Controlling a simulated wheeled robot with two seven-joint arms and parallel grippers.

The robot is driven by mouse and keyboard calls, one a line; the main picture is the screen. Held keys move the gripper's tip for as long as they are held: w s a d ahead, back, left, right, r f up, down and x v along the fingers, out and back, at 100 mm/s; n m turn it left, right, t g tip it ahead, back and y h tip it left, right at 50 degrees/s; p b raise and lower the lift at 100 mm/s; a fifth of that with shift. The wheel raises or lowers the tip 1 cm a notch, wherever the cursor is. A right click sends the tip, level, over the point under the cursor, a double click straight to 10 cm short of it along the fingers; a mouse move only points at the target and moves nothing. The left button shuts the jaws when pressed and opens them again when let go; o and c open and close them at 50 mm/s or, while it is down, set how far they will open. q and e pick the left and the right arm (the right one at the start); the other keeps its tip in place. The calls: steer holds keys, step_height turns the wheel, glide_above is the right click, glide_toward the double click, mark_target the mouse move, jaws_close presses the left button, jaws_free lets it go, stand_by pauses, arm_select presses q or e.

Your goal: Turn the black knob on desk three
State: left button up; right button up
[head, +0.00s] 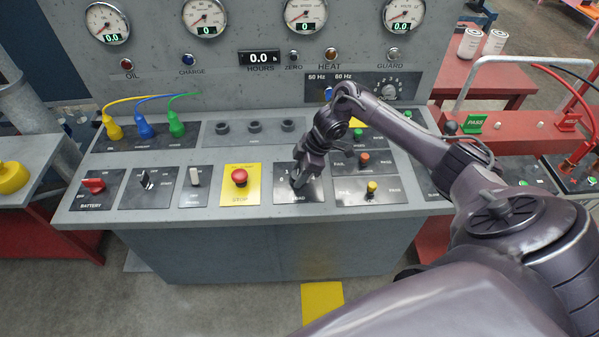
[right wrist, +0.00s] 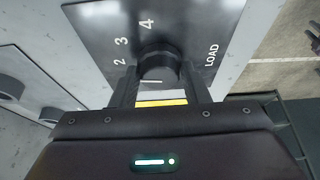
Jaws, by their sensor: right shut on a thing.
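In the right wrist view the black knob (right wrist: 157,60) stands on the dark load panel (right wrist: 100,28), which carries the numbers 2, 3 and 4 and the word LOAD. My right gripper (right wrist: 160,90) is shut on this knob, with one finger on each side. A white line shows on the knob. In the head view my right gripper (head: 299,180) reaches down to the load panel (head: 314,196) on the sloped grey desk (head: 140,217) and hides most of the knob. My left gripper is not in view.
A red stop button (head: 239,177) on a yellow plate sits just left of the load panel. Coloured buttons and a small lever (head: 371,187) lie to its right. Yellow, blue and green cable plugs (head: 145,127) stand at the back left. Gauges (head: 304,16) line the upright panel.

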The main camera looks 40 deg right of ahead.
steer(key=shift+w+d+f+n+g+b, duration=0.15)
steer(key=shift+n+g+b, duration=0.35)
steer(key=shift+n, duration=1.3)
steer(key=n+g, duration=0.1)
steer(key=n, duration=0.2)
steer(key=shift+w+r+n+g+p, duration=0.15)
steer(key=shift+r+n+g+p, duration=0.15)
steer(key=shift+g+p, duration=0.1)
steer(key=shift+n, duration=0.5)
steer(key=shift+w+f+n+g, duration=0.15)
steer(key=shift+n+g, duration=0.35)
steer(key=shift+n, duration=0.4)
steer(key=shift+f+n+g+b, duration=0.1)
steer(key=shift+n+g+b, duration=0.2)
steer(key=shift+n+b, duration=0.5)
steer(key=n+b, duration=0.2)
steer(key=shift+n+g+h, duration=0.3)
steer(key=shift+n+g, duration=0.1)
arm_select(q)
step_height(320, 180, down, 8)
steer(key=b, duration=0.3)
arm_select(e)
steer(key=shift+a+n+g+h, duration=0.2)
steer(key=shift+n+g+h, duration=0.35)
steer(key=shift+n, duration=1.05)
